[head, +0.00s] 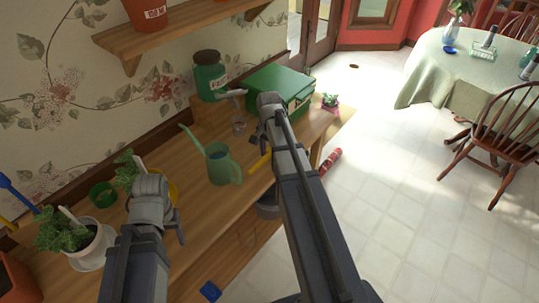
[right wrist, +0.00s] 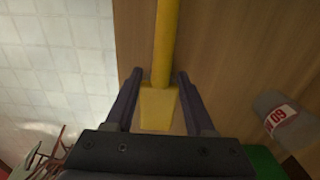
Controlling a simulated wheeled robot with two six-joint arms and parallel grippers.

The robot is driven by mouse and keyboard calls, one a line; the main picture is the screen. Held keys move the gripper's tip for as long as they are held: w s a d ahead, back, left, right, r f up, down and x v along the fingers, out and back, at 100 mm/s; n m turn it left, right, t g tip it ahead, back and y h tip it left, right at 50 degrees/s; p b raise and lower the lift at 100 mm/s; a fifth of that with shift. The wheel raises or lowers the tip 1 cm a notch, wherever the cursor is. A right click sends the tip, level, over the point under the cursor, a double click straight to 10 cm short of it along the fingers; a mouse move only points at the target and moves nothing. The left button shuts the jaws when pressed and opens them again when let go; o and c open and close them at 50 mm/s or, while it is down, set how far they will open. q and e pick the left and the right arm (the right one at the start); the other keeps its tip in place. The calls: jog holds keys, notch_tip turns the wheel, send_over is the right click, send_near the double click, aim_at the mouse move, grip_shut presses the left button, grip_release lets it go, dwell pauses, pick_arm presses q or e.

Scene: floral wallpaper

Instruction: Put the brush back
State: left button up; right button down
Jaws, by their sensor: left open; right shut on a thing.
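My right gripper (head: 262,138) is over the right part of the wooden bench. In the right wrist view, its dark fingers (right wrist: 158,80) stand on either side of the yellow handle of the brush (right wrist: 166,40) and are shut on it. The handle runs up out of that view, with a wider flat end between the fingers. In the head view a short length of the yellow handle (head: 259,163) shows below the gripper. The brush's bristle end cannot be made out. My left gripper (head: 170,215) is open over the left part of the bench, partly hidden by its own wrist.
A green watering can (head: 221,166) stands between my arms. A green box (head: 280,90) and a green jar (head: 209,77) stand at the back. Potted plants (head: 90,245) are at the left. A red cylinder (head: 330,161) lies on the floor beyond the bench edge. A shelf (head: 180,35) overhangs.

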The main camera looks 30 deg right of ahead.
aim_at(269, 153)
jog(key=shift+c, duration=1.3)
grip_release()
jog(key=shift+f, duration=0.1)
pick_arm(q)
jog(key=shift+r, duration=0.1)
notch_tip(269, 153, up, 12)
jog(key=p, duration=1.2)
pick_arm(e)
notch_tip(269, 153, up, 12)
jog(key=shift+r, duration=0.2)
